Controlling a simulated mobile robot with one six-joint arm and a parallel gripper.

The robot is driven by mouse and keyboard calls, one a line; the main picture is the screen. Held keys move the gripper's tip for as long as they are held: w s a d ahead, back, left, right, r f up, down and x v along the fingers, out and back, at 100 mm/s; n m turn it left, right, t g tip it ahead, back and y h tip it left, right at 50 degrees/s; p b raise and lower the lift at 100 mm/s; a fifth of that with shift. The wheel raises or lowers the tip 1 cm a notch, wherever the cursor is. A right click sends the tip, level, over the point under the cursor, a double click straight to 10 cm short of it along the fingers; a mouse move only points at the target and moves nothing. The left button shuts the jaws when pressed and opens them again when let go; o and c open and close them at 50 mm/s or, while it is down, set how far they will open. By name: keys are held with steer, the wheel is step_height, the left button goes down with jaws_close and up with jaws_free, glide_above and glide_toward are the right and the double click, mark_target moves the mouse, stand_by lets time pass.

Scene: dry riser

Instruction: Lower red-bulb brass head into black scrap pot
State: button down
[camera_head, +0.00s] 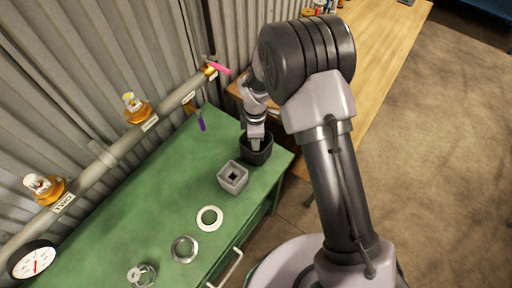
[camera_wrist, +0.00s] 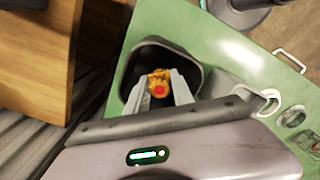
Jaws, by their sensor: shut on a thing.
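The black scrap pot (camera_head: 263,153) stands at the far right corner of the green bench top. In the wrist view the pot (camera_wrist: 143,58) is seen from above with its dark inside showing. My gripper (camera_head: 255,146) points down at the pot's mouth. In the wrist view my gripper (camera_wrist: 160,84) is shut on the brass head (camera_wrist: 161,76), whose red bulb (camera_wrist: 159,90) faces the camera. The head appears within the pot's outline. I cannot tell how deep it is or whether it touches the pot. The head is hidden in the head view.
A grey square holder (camera_head: 233,178) stands beside the pot. Rings (camera_head: 209,218) and a clear-topped part (camera_head: 142,275) lie on the green bench (camera_head: 150,205). A pipe (camera_head: 125,147) with brass heads, a gauge (camera_head: 34,261) and a pink-handled valve (camera_head: 218,68) runs along the corrugated wall.

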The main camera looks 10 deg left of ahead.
steer(key=shift+f+b, duration=1.7)
steer(key=shift+f, duration=0.65)
stand_by(0.7)
steer(key=c, duration=1)
jaws_free()
step_height(320, 180, up, 17)
steer(key=p, duration=0.5)
steer(key=s+d+r+m+t+b, duration=0.1)
steer(key=s+d+r+m+b, duration=0.15)
steer(key=d+r+m, duration=0.45)
steer(key=s+d+r+m+t+b, duration=0.1)
steer(key=s+d+r+m+b, duration=0.1)
steer(key=s+m, duration=0.3)
steer(key=s+d+r+m+t+y+b, duration=0.1)
steer(key=s+d+r+m+t+b, duration=0.1)
steer(key=s+d+m, duration=0.2)
steer(key=s+d+r+m+t+y+b, duration=0.1)
steer(key=s+d+m, duration=0.3)
steer(key=s+m, duration=0.4)
steer(key=shift+s+r+t+b, duration=0.2)
steer(key=shift+s+r+b, duration=0.2)
steer(key=shift+s, duration=0.2)
steer(key=shift+s+r+t+b, duration=0.2)
steer(key=shift+s+r+b, duration=0.2)
steer(key=shift+s, duration=0.2)
